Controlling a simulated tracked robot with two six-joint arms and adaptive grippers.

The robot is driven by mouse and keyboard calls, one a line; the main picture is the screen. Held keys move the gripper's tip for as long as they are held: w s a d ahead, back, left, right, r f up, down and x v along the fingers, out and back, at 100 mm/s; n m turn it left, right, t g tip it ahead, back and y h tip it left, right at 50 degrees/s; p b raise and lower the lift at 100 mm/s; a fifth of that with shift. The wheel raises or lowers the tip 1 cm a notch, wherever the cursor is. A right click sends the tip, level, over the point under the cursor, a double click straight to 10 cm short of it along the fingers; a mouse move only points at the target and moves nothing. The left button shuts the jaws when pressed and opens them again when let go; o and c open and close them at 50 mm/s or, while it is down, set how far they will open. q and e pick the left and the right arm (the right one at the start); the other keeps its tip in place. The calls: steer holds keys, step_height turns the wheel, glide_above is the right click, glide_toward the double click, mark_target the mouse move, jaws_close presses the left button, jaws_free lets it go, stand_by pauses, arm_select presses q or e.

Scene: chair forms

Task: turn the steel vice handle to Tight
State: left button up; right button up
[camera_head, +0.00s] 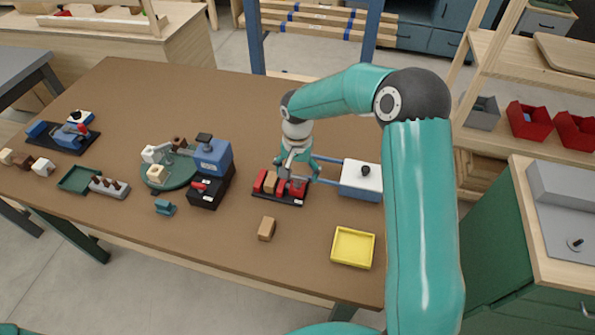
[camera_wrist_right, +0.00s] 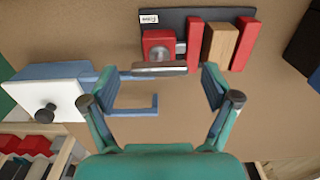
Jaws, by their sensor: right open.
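The red vice (camera_head: 266,184) stands on a dark base on the brown table, with a wooden block (camera_wrist_right: 220,45) between its red jaws. In the right wrist view the vice (camera_wrist_right: 190,35) is at the top. Its steel handle (camera_wrist_right: 160,69) lies roughly crosswise in front of the round steel hub. A small white label on the base is too small to read surely. My right gripper (camera_head: 298,168) is above the vice's handle side. In the wrist view its open fingers (camera_wrist_right: 160,88) are spread on either side of the handle, with nothing held. My left gripper is out of view.
A white box with a black knob (camera_head: 362,181) and blue bars stands right beside the gripper. A yellow tray (camera_head: 353,247) and loose wooden block (camera_head: 267,229) are nearer. A blue-and-black device (camera_head: 212,160) and green turntable (camera_head: 168,178) stand left. Bare table lies behind.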

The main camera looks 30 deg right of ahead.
steer(key=shift+f, duration=0.15)
steer(key=shift+c, duration=0.3)
steer(key=c, duration=1.1)
